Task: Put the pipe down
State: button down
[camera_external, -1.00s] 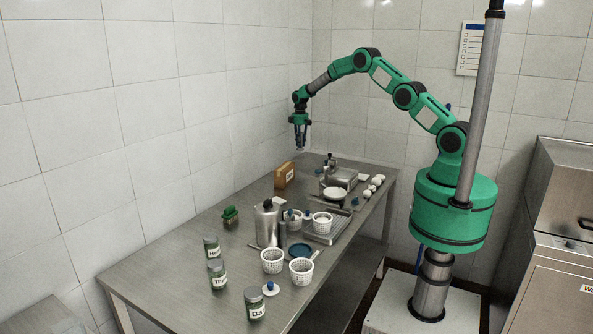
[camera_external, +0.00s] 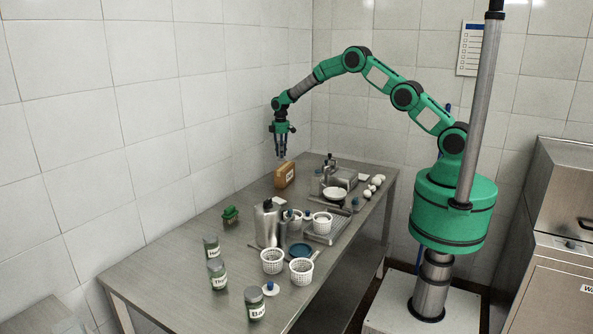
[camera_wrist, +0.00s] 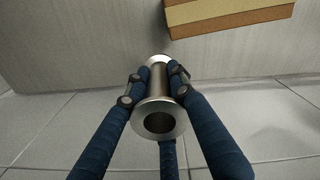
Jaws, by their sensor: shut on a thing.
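The pipe (camera_wrist: 158,98) is a short metal tube with a wide flange at each end. In the wrist view it sits between the dark blue fingers of my gripper (camera_wrist: 157,88), which is shut on it. In the external view my gripper (camera_external: 281,148) points down, above the far left part of the steel table (camera_external: 160,262). There the pipe is too small to make out between the fingers. In the wrist view, the table edge and floor or wall tiles show behind the pipe.
A brown box (camera_external: 285,174) stands on the table just below and right of my gripper; it also shows in the wrist view (camera_wrist: 225,14). A green item (camera_external: 231,214), a metal bottle (camera_external: 267,224), white perforated baskets (camera_external: 301,270) and jars stand nearer. The table's left side has bare room.

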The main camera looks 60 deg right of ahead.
jog(key=s+a+f+n, duration=0.15)
jog(key=a+n, duration=0.25)
jog(key=a, duration=1.4)
jog(key=s+a+n, duration=0.3)
jog(key=s+a, duration=0.3)
jog(key=a, duration=0.7)
jog(key=s+a+f+n+b, duration=0.1)
jog(key=s+a+n, duration=0.2)
jog(key=s+a, duration=0.4)
jog(key=s+a+f+n, duration=0.1)
jog(key=s+a+n, duration=0.2)
jog(key=a, duration=1.6)
jog(key=s, duration=0.4)
jog(key=shift+a+f, duration=0.2)
jog(key=shift+a, duration=0.2)
jog(key=shift+w, duration=0.1)
jog(key=shift+w+a+f, duration=0.25)
jog(key=shift+w+a, duration=1.25)
jog(key=shift+w, duration=0.7)
jog(key=shift+w+a+f, duration=0.25)
jog(key=shift+w+a, duration=1.25)
jog(key=shift+w, duration=0.7)
jog(key=shift+w+a+f, duration=0.25)
jog(key=shift+w+a, duration=1.25)
jog(key=shift+w, duration=0.7)
jog(key=shift+f, duration=0.1)
jog(key=shift+f, duration=1.65)
